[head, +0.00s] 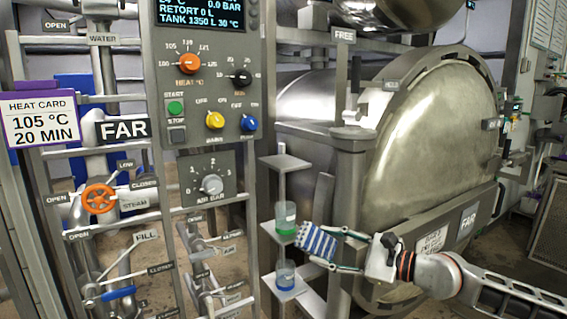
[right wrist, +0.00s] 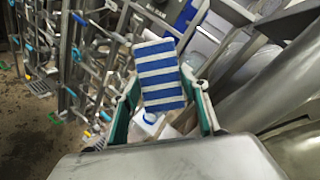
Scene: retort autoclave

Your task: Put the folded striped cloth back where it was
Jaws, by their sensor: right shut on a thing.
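The folded striped cloth (head: 318,243) is blue and white. It is held between the fingers of my right gripper (head: 338,250), beside the small shelf stand (head: 280,164) in the head view. In the right wrist view the cloth (right wrist: 158,76) stands up between the two green-lined fingers of the right gripper (right wrist: 165,105). The cloth is close to a container with green contents (head: 286,222) on the middle shelf; I cannot tell whether they touch. My left gripper is not in view.
A container with blue contents (head: 285,274) stands on the lower shelf. The top shelf looks empty. The large round autoclave door (head: 435,140) is behind and right of the gripper. The control panel (head: 205,90) and valve pipes with an orange handwheel (head: 98,198) are at left.

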